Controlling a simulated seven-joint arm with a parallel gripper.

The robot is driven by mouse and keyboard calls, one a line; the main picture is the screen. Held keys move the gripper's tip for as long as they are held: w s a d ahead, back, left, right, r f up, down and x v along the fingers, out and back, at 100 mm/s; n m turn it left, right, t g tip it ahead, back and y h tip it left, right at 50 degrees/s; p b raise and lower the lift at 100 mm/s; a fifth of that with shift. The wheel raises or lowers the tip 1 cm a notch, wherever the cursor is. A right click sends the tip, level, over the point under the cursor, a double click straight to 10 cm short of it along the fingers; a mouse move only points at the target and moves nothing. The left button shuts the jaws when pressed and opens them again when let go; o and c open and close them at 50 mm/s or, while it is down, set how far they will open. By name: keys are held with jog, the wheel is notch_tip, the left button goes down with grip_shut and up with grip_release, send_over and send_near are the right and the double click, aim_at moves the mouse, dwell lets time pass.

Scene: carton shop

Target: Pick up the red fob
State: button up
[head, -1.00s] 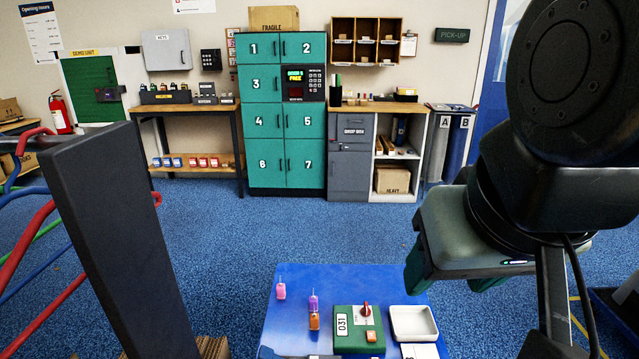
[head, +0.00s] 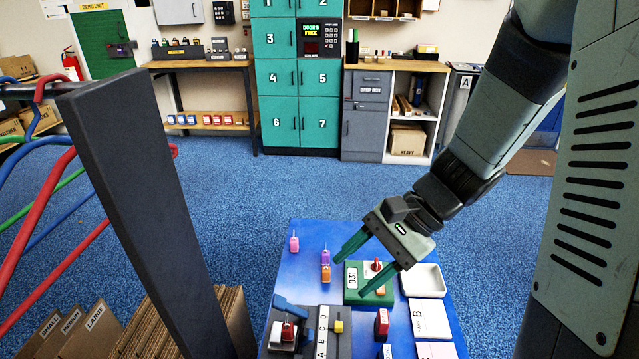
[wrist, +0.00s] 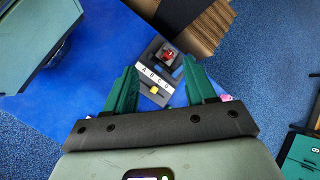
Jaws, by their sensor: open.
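A red piece with a pale label (head: 382,322) stands on the blue table, right of the grey lettered board; it may be the red fob. Another red piece (head: 288,332) sits in a blue-and-grey holder on the board's left part, and shows in the wrist view (wrist: 168,54). I cannot tell for certain which is the fob. In the wrist view my gripper (wrist: 160,65) points down toward the board; the labelled red piece is not visible there.
Pink (head: 294,244), purple (head: 325,257) and orange (head: 325,272) fobs stand at the table's far left. A white tray (head: 436,279) and cards (head: 430,319) lie at the right. A yellow piece (head: 339,327) is on the board. A dark post (head: 150,200) rises at the left.

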notch_tip(320, 180, down, 10)
jog(key=w+a+m+y, duration=0.1)
jog(key=w+m+y, duration=0.15)
jog(key=m, duration=0.25)
jog(key=m+t+y, duration=0.2)
jog(key=m+y, duration=0.1)
jog(key=m, duration=0.2)
send_near(293, 327)
jog(key=x, duration=0.9)
jog(key=shift+a, duration=0.35)
grip_shut()
